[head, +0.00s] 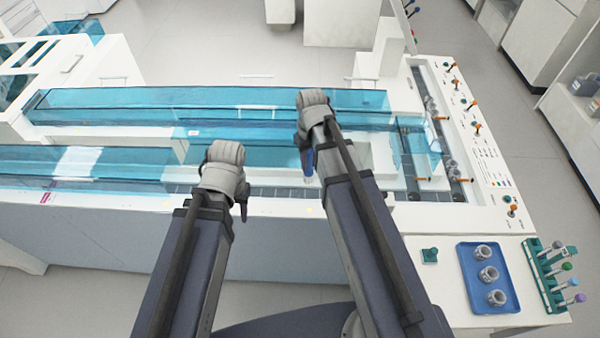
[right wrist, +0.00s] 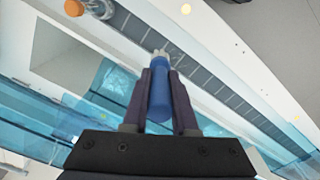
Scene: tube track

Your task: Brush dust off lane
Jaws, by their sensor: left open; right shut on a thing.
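The lane (head: 270,192) is a dark grey segmented strip along the front of the white machine. It crosses the right wrist view (right wrist: 222,93) diagonally. My right gripper (right wrist: 158,90) is shut on a brush with a blue handle (right wrist: 158,107) and pale bristles (right wrist: 161,56). The bristle end overlaps the near edge of the lane in that view; I cannot tell whether it touches. The brush also shows in the head view (head: 308,162), beside my right wrist. My left gripper (head: 241,203) is open near the lane's front edge, its fingers mostly hidden. I cannot make out any dust.
Clear blue covers (head: 120,98) stand over the machine behind my grippers. Orange-capped tubes (head: 424,179) are at the lane's right end. A blue tray (head: 470,258) with several grey parts and a green tube rack (head: 545,270) stand at the front right.

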